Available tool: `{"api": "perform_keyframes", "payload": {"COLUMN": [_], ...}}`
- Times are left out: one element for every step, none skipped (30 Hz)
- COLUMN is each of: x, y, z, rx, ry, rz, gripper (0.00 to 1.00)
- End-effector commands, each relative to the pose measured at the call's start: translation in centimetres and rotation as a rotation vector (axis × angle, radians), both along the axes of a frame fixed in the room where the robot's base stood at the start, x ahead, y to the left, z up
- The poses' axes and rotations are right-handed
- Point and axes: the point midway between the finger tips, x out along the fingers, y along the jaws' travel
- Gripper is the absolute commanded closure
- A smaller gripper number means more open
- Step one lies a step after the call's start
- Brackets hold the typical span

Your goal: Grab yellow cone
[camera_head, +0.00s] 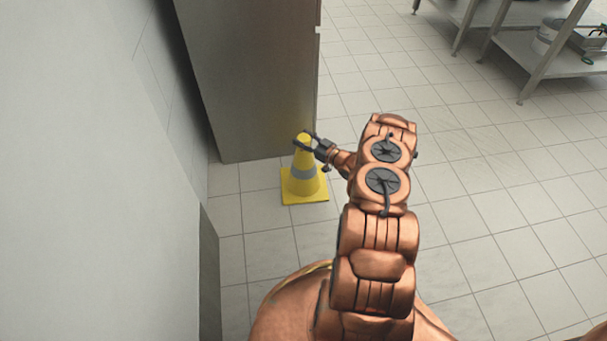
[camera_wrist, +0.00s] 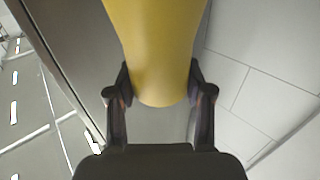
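The yellow cone (camera_head: 305,182) stands upright on the tiled floor, with a grey band around its middle and a square yellow base. My gripper (camera_head: 306,140) is at the cone's top, one finger on each side. In the wrist view, the cone (camera_wrist: 156,50) fills the space between the two fingertips of my gripper (camera_wrist: 160,88). Both fingertips appear at the cone's edges. I cannot tell whether they press on it or only straddle it. The cone's base is out of the wrist view.
A tall grey metal cabinet (camera_head: 255,75) stands close behind the cone. A pale wall (camera_head: 80,170) runs along the left. The floor (camera_head: 480,165) on the right is clear.

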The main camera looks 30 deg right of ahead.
Motion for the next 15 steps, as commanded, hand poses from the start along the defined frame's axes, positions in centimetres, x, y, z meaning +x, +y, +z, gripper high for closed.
{"api": "perform_keyframes", "payload": {"x": [0.00,0.00,-0.01,-0.01,-0.01,-0.01,-0.01,-0.01,-0.01,-0.01,-0.01,-0.01,-0.01,0.00,-0.01], "y": [0.01,0.01,0.02,0.02,0.02,0.02,0.02,0.02,0.02,0.02,0.02,0.03,0.03,0.03,0.03], "z": [-0.01,-0.01,-0.01,-0.01,-0.01,-0.01,-0.01,-0.01,-0.01,-0.01,-0.01,-0.01,-0.01,-0.01,-0.02], "rx": [0.000,0.000,0.000,0.000,0.000,0.000,0.000,0.000,0.000,0.000,0.000,0.000,0.000,0.000,0.000], "ry": [0.000,0.000,0.000,0.000,0.000,0.000,0.000,0.000,0.000,0.000,0.000,0.000,0.000,0.000,0.000], "rz": [0.000,0.000,0.000,0.000,0.000,0.001,0.001,0.001,0.001,0.001,0.001,0.001,0.001,0.001,0.001], "gripper": [0.57,0.60,0.64,0.68,0.71,0.75,0.78,0.81,0.85,0.88,0.91,0.96,0.99,1.00,1.00]}}
